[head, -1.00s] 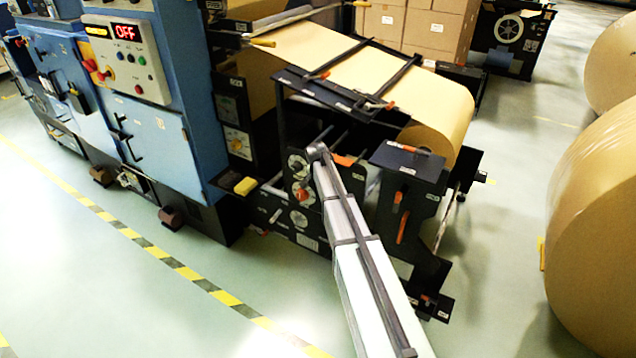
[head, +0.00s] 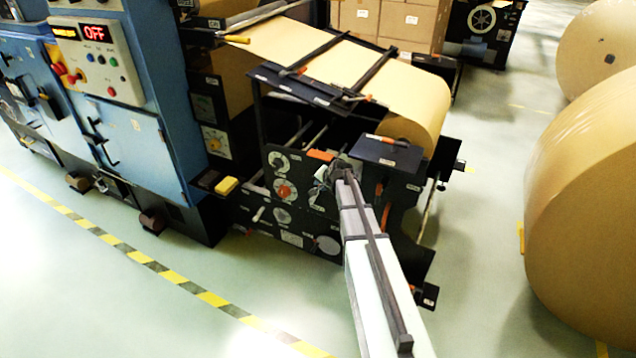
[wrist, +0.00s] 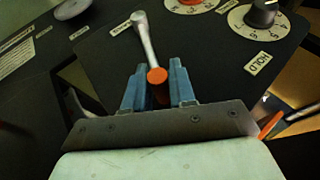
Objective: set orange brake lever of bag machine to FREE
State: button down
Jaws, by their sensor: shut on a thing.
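In the wrist view, a grey metal lever (wrist: 145,40) with a round orange end (wrist: 157,76) stands out from the dark panel. My gripper (wrist: 158,92) has its blue fingers shut on the lever's orange end part, one on each side. In the head view my gripper (head: 338,172) is at the front of the dark side panel (head: 262,208), and the arm hides the held lever there. The small plate by the lever's far end is too blurred to read. A HOLD plate (wrist: 258,63) sits right of the lever, below a dial. I cannot make out a FREE mark.
A black knob (wrist: 263,12) on a white dial is right of the lever. Another orange handle (wrist: 270,125) is right of the gripper. The kraft web (head: 400,85) runs above. Large paper rolls (head: 590,210) stand at right. The floor in front is clear.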

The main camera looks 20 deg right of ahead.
jog(key=shift+s+d+f, duration=0.8)
jog(key=shift+s+d, duration=0.05)
jog(key=shift+d, duration=0.05)
jog(key=shift+s+d+f, duration=0.1)
jog(key=shift+s, duration=0.05)
jog(key=c, duration=0.9)
grip_release()
jog(key=v, duration=1.3)
jog(key=shift+s+r, duration=0.15)
jog(key=shift+r, duration=0.3)
